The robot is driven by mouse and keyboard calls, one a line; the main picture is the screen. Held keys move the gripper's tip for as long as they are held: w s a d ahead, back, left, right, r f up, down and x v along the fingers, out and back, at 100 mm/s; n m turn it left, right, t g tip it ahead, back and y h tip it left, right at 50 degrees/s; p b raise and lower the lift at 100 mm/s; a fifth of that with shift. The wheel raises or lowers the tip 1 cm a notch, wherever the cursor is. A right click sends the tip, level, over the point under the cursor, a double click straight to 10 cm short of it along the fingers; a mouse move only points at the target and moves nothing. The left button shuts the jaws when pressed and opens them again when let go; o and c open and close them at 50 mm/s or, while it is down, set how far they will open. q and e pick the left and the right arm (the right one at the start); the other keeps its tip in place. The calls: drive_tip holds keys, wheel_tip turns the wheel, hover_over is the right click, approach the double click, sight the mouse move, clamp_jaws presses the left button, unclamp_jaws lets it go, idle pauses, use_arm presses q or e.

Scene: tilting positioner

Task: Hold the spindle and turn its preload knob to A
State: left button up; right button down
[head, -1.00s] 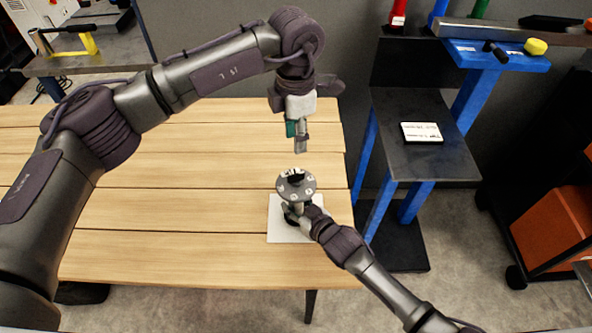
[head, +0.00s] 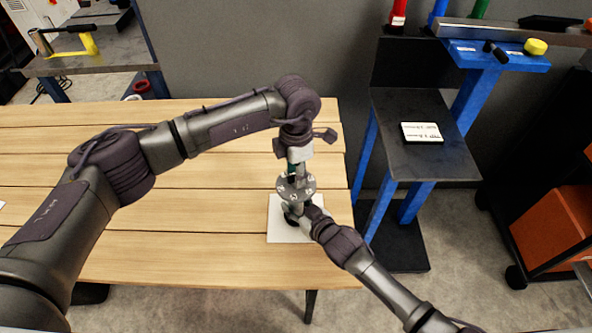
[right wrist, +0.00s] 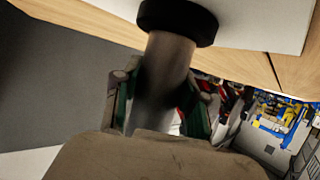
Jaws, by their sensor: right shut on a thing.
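The spindle stands upright on a white plate (head: 282,228) at the table's right end. Its top is a round grey dial (head: 296,194) with light markings, too small to read; the knob at its centre is mostly hidden by my left gripper. My left gripper (head: 294,173) points down onto the dial's centre from above; whether its jaws are closed on the knob is not clear. My right gripper (head: 297,210) is shut on the spindle just below the dial. In the right wrist view, the grey spindle post (right wrist: 168,60) runs between the fingers to a black round foot (right wrist: 178,18).
A blue-framed stand with a dark shelf (head: 420,165) holding a white card (head: 422,133) stands close to the right. An orange bin (head: 555,225) is at the far right.

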use_arm(q)
clamp_jaws()
idle(0.4)
drive_tip(key=m, duration=0.5)
drive_tip(key=shift+w+r+m, duration=0.1)
drive_tip(key=shift+m, duration=0.2)
drive_tip(key=m, duration=0.5)
drive_tip(key=shift+m, duration=0.7)
unclamp_jaws()
